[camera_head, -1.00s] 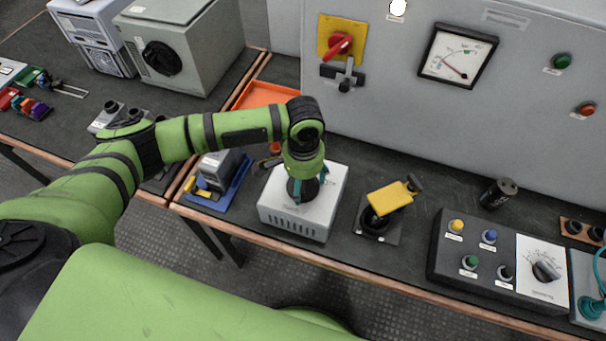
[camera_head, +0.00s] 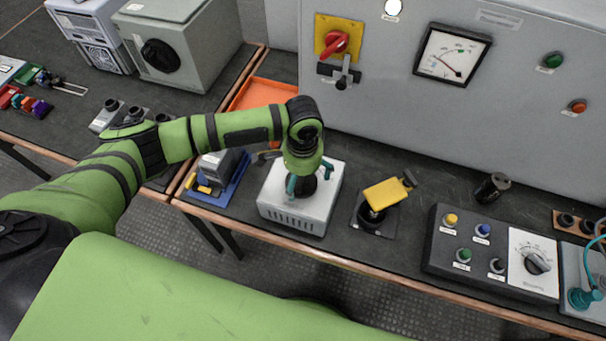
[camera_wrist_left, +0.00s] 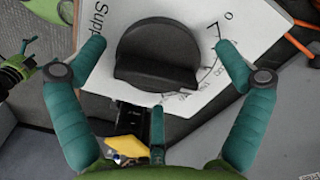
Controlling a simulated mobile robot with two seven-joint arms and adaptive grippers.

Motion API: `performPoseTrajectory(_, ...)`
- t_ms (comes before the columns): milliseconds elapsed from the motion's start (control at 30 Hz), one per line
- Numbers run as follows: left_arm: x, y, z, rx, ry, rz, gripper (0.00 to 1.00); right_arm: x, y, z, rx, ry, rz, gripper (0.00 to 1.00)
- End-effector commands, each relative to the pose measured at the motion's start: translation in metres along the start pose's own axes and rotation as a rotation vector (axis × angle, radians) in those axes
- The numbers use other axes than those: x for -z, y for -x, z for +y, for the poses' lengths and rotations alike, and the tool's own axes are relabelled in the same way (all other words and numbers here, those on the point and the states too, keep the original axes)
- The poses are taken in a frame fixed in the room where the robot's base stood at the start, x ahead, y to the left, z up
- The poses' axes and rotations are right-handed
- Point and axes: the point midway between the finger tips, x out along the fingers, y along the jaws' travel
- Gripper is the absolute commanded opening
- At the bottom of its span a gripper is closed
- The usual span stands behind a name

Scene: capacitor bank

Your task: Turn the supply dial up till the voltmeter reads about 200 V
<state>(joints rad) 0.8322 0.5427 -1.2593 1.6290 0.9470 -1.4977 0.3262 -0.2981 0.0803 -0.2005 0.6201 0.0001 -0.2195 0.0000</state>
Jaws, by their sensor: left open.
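The supply dial (camera_wrist_left: 157,52) is a large black round knob with a raised grip bar, on a white face printed "Supp..." with scale marks. It sits on top of the white supply box (camera_head: 286,215). My left gripper (camera_wrist_left: 161,46) is above the box in the head view (camera_head: 309,180). Its teal fingers are open, one on each side of the dial, with gaps visible beside the knob. The voltmeter (camera_head: 453,53) is on the grey cabinet. Its thin needle leans up and left; the exact reading is too small to tell.
A yellow-handled switch (camera_head: 386,194) stands just right of the supply box. A blue-based device (camera_head: 218,178) and an orange tray (camera_head: 262,94) are to its left. A button box (camera_head: 490,250) is at the right. The grey cabinet (camera_head: 400,110) closes off the back.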

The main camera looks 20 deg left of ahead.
Motion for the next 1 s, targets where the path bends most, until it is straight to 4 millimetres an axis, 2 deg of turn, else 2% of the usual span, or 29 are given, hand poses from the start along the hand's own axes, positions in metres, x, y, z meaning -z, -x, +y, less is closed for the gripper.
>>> performPoseTrajectory(167,0.000,0.014,0.000,-0.001,-0.001,0.001,0.99,-0.001,0.000,0.001,-0.001,0.001,-0.001,0.99)
performPoseTrajectory(600,0.002,0.101,0.000,0.001,-0.001,0.004,0.99,-0.002,0.000,0.000,0.000,0.000,-0.002,0.99)
performPoseTrajectory(800,0.002,0.118,0.000,0.000,-0.001,0.001,0.99,-0.002,0.000,-0.001,0.001,-0.001,-0.002,0.99)
performPoseTrajectory(1000,0.002,0.120,0.000,0.000,-0.001,0.001,0.99,-0.002,0.000,-0.001,0.001,0.000,-0.002,0.99)
